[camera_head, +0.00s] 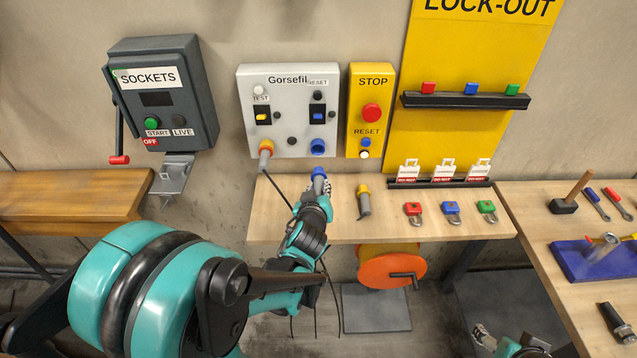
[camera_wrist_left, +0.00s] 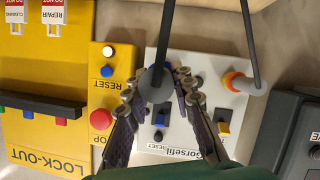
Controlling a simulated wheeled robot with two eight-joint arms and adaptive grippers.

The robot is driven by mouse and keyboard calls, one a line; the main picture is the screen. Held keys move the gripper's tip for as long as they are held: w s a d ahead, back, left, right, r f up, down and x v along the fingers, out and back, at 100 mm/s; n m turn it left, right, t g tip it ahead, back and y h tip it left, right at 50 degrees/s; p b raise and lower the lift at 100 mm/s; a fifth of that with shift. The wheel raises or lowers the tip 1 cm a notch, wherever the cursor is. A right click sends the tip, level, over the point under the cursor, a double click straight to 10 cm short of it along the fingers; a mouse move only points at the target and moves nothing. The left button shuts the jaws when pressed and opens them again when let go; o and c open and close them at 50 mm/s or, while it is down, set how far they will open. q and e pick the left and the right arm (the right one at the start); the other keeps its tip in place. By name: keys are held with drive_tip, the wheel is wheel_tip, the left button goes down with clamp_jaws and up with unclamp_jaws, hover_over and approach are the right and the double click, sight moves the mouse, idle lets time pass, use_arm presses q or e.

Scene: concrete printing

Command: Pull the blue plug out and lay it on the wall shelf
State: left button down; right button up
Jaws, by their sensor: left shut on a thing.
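The blue plug (camera_head: 318,173) is between the fingers of my left gripper (camera_head: 319,184), which is shut on it. It is just below the blue socket (camera_head: 318,147) on the grey panel and looks apart from it in the head view. In the left wrist view the plug (camera_wrist_left: 157,82) shows end-on with its dark cable, between the fingertips of the left gripper (camera_wrist_left: 158,90); it hides what is behind it. The wooden wall shelf (camera_head: 400,229) is below the panel. My right gripper (camera_head: 484,336) is low at the bottom edge; its opening is unclear.
A yellow plug (camera_head: 363,201) and red, blue and green padlocks (camera_head: 451,210) are on the shelf. An orange plug (camera_head: 266,152) with a dark cable is in the panel's left socket. A cable reel (camera_head: 378,270) hangs below. Bare shelf shows between yellow plug and red padlock.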

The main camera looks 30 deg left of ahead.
use_arm(q)
drive_tip(key=shift+s+d, duration=0.1)
drive_tip(key=shift+s, duration=0.1)
drive_tip(key=shift+s+a, duration=0.35)
drive_tip(key=shift+a, duration=0.3)
drive_tip(key=shift+f, duration=0.1)
drive_tip(key=shift+f+b, duration=4.95)
